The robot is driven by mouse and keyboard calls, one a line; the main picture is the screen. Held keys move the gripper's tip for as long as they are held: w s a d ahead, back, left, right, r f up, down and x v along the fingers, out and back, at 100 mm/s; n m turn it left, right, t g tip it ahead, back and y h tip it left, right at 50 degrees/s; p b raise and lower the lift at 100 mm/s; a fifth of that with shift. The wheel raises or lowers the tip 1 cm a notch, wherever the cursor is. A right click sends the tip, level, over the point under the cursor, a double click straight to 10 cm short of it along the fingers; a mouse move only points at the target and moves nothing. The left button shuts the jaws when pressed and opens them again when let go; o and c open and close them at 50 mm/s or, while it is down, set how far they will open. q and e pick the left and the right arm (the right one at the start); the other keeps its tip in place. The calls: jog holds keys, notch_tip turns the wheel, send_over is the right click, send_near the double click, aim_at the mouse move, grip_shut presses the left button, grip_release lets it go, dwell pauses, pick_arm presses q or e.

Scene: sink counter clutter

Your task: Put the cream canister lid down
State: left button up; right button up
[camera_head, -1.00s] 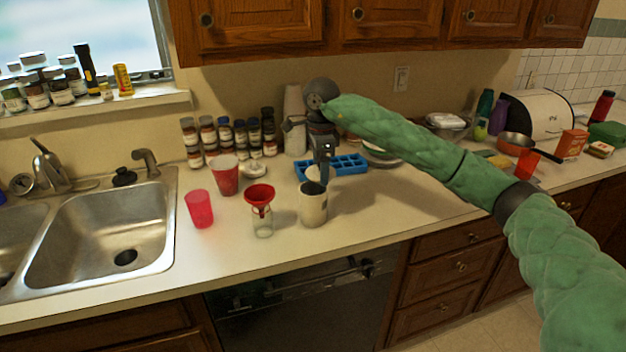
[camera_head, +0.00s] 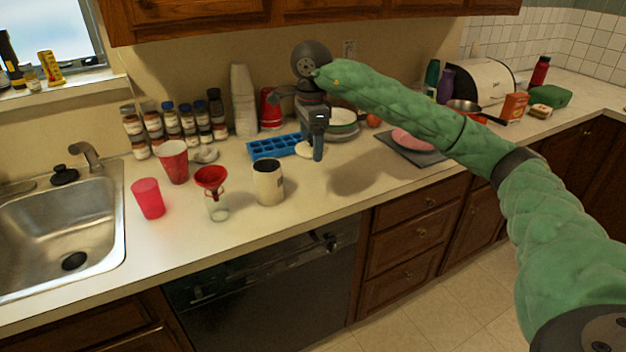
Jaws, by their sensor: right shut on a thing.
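The cream canister (camera_head: 268,187) stands upright on the counter with its top open and dark inside. My right gripper (camera_head: 317,155) is to the right of the canister and farther back, pointing down. It is shut on the cream canister lid (camera_head: 302,150), a pale disc partly hidden behind the fingers. The lid is low, close to the counter beside the blue ice tray; I cannot tell whether it touches the counter. My left gripper is not in view.
The blue ice tray (camera_head: 275,147) lies just left of the lid. A jar with a red funnel (camera_head: 211,178) and red cups (camera_head: 149,199) stand left of the canister. Plates (camera_head: 341,130) are stacked behind. A dark board (camera_head: 412,152) lies right. Counter between canister and board is clear.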

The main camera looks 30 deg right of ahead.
jog(key=s+d+f+m, duration=0.1)
jog(key=s+d+f, duration=0.4)
jog(key=d+f, duration=0.3)
jog(key=m+p, duration=0.3)
jog(key=p, duration=0.1)
send_over(319, 197)
notch_tip(319, 197, down, 6)
jog(key=shift+w+r, duration=0.1)
notch_tip(319, 197, down, 4)
jog(key=shift+f+p, duration=0.1)
jog(key=shift+p, duration=0.9)
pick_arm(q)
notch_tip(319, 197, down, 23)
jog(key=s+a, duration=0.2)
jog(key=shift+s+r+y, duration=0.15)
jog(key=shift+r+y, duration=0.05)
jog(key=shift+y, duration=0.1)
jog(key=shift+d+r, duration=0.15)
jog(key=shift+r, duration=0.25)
